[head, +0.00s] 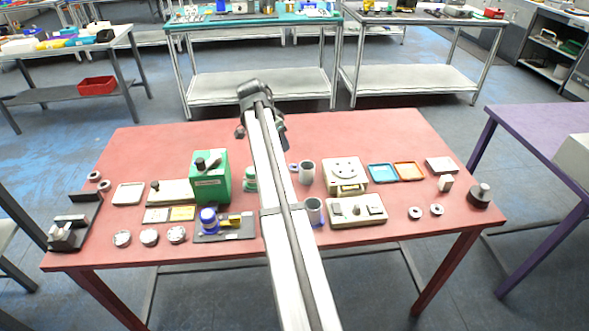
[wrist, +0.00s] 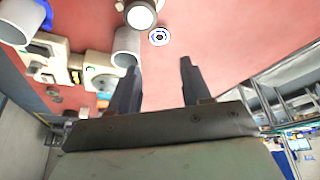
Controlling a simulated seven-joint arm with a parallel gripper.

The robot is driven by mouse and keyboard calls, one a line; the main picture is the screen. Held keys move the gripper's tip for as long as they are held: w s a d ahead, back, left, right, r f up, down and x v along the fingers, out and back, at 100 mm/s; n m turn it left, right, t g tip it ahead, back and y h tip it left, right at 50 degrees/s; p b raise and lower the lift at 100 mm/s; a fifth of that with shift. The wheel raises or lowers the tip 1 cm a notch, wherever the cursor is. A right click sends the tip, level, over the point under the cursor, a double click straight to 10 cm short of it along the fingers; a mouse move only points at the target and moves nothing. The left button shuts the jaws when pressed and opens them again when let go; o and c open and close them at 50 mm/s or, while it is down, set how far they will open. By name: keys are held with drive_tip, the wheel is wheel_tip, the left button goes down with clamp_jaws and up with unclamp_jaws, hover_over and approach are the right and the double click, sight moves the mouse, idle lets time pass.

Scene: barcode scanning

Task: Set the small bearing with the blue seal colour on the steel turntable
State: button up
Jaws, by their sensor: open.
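My gripper (wrist: 160,66) is open in the wrist view, with nothing between its fingers. A small ring-shaped bearing with a blue seal (wrist: 159,36) lies on the red table just beyond the fingertips, apart from them. In the head view a small bluish ring (head: 294,167), seemingly this bearing, shows just right of my arm. A cream box (head: 345,167) stands to its right. In the wrist view this box seems to carry a round grey disc (wrist: 105,83), possibly the steel turntable; I cannot tell for certain. My fingertips are not clear in the head view.
A grey cylinder (head: 307,172) stands close beside the bluish ring, and another (head: 314,210) stands nearer the front. A green machine (head: 210,178) is left of my arm. Blue (head: 382,174) and orange (head: 409,171) trays lie at the right. The table's back strip is clear.

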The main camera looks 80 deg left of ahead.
hover_over(294, 167)
drive_tip(key=s+d, duration=0.2)
drive_tip(key=s, duration=0.1)
drive_tip(key=f, duration=0.8)
drive_tip(key=shift+w+a, duration=0.2)
drive_tip(key=shift+x, duration=2.65)
drive_tip(key=shift+w+r, duration=0.15)
drive_tip(key=shift+w, duration=0.05)
drive_tip(key=shift+c, duration=0.5)
